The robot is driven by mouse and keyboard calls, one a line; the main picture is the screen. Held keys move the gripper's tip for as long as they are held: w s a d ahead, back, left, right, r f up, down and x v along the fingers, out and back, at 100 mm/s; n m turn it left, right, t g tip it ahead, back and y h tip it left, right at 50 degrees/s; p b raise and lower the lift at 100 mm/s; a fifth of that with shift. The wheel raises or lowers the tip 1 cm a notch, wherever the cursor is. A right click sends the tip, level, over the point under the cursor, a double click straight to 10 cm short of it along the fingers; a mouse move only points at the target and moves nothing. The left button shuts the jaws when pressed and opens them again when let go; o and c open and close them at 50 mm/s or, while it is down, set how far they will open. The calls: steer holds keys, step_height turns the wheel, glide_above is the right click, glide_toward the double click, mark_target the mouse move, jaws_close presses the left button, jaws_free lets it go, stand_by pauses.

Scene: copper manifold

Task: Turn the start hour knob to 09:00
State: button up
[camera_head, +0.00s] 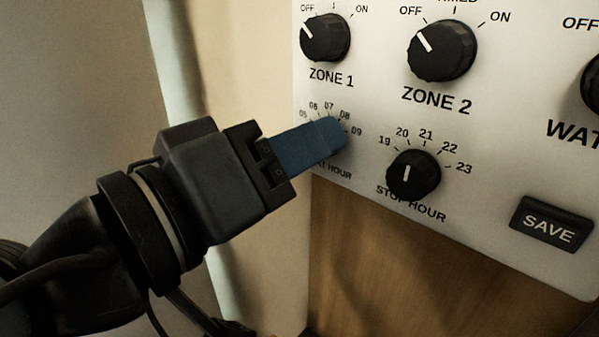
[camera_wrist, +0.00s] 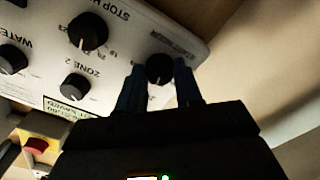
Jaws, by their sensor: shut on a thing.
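The start hour knob is hidden behind my blue fingers in the head view. In the wrist view the dark round start hour knob (camera_wrist: 159,69) sits between the two fingertips. My gripper (camera_head: 330,136) is shut on it at the lower left of the white panel. The scale marks 05, 06, 07, 08 and 09 show around the fingertips. The label below is partly covered, with "HOUR" readable.
The zone 1 knob (camera_head: 325,38) and zone 2 knob (camera_head: 442,50) sit above. A save button (camera_head: 549,221) is lower right. A red button (camera_wrist: 36,145) shows in the wrist view.

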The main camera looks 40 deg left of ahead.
steer(key=shift+f+m+b, duration=0.1)
steer(key=shift+m+b, duration=7)
steer(key=o, duration=1)
steer(key=shift+o, duration=0.2)
steer(key=shift+s, duration=0.1)
steer(key=s, duration=0.7)
steer(key=shift+s+a, duration=0.3)
steer(key=shift+a, duration=0.05)
